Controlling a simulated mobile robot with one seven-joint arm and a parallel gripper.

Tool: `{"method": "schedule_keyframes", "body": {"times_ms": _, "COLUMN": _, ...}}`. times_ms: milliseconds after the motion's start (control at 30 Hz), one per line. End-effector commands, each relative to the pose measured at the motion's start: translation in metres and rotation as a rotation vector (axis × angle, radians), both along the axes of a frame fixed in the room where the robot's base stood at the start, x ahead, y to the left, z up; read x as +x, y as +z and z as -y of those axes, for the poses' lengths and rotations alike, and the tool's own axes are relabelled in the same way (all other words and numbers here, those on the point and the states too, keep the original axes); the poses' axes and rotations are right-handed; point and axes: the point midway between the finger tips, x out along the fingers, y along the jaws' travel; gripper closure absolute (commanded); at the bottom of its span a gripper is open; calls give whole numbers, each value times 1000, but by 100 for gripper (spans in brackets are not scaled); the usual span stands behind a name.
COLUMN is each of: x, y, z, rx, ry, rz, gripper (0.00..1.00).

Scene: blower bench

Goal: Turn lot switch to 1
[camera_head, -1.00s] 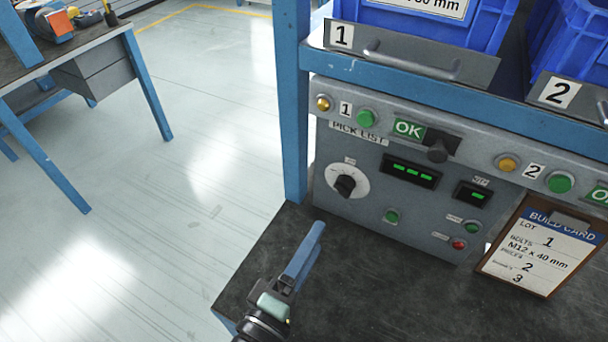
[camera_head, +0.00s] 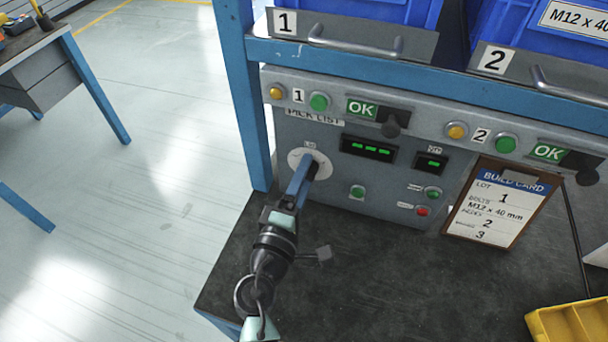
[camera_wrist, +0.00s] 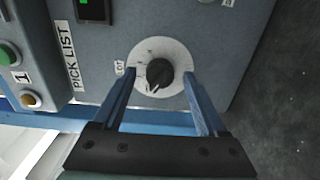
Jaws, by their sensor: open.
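The lot switch is a black rotary knob (camera_wrist: 159,72) on a round white dial (camera_wrist: 166,50) on the grey panel. In the wrist view my gripper (camera_wrist: 160,78) is open, with one blue finger on each side of the knob and gaps between them and it. I cannot tell whether the fingertips touch the dial. In the head view my gripper (camera_head: 306,168) covers part of the dial (camera_head: 296,160) and most of the knob. The dial's small marks are too blurred to read. The build card (camera_head: 494,211) shows LOT 1.
The panel also holds a green display (camera_head: 368,148), a smaller display (camera_head: 431,162), green buttons and a red button (camera_head: 422,211). Blue bins (camera_head: 375,12) sit on the shelf above. A yellow tray (camera_head: 570,328) stands at the lower right. The dark bench top (camera_head: 370,270) is mostly clear.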

Motion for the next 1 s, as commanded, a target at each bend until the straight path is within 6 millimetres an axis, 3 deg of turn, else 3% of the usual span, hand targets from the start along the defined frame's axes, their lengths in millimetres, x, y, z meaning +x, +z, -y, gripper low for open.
{"method": "schedule_keyframes", "body": {"times_ms": 300, "x": 2, "y": 0, "z": 1, "rx": 0, "ry": 0, "rz": 0, "gripper": 25}}
{"method": "schedule_keyframes", "body": {"times_ms": 700, "x": 2, "y": 0, "z": 1, "rx": 0, "ry": 0, "rz": 0, "gripper": 97}}
{"method": "schedule_keyframes", "body": {"times_ms": 1000, "x": 2, "y": -1, "z": 1, "rx": 18, "ry": 1, "rz": 6, "gripper": 100}}
